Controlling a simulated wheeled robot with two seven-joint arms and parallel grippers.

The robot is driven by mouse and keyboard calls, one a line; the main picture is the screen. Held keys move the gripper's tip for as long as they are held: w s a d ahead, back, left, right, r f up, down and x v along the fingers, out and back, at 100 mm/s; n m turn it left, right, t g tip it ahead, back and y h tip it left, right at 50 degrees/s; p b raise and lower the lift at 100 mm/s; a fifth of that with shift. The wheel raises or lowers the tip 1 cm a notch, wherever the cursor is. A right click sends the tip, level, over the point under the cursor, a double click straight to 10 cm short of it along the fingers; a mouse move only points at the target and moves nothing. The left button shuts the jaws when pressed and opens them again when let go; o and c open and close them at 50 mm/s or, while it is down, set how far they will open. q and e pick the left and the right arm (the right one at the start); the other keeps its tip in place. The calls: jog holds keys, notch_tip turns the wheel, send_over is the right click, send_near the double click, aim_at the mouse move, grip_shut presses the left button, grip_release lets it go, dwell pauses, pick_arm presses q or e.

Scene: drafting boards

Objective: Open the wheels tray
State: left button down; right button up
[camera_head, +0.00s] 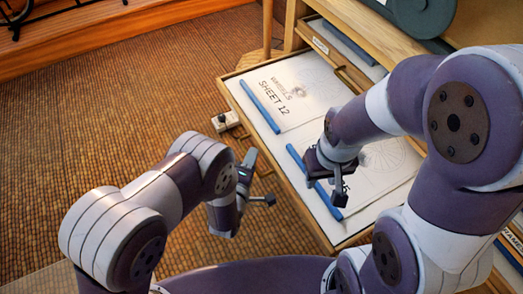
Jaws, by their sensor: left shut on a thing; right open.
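The wheels tray (312,212) is a shallow wooden drawer with a pale floor, pulled out from the cabinet. In it lie a sheet (301,84) marked "SHEET 12", a drawing with a wheel (388,162), and two blue bars (260,106) (296,160). My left gripper (259,180) is at the tray's front edge, shut on what seems to be its front pull; the grip is mostly hidden. My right gripper (328,180) is open over the nearer blue bar, hiding part of it. I cannot tell whether it touches the bar.
Another drawer (345,43) with a blue bar and a label is behind the tray. A dark rolled item (418,14) lies on top of the cabinet. A drawer labelled in part "FRAME" (512,238) is at the right edge. The woven floor (120,110) at left is clear.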

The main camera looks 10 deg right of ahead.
pick_arm(q)
jog(key=shift+s+a, duration=0.2)
jog(key=shift+a, duration=0.3)
pick_arm(e)
jog(key=shift+r, duration=0.15)
pick_arm(q)
jog(key=c, duration=1.2)
grip_release()
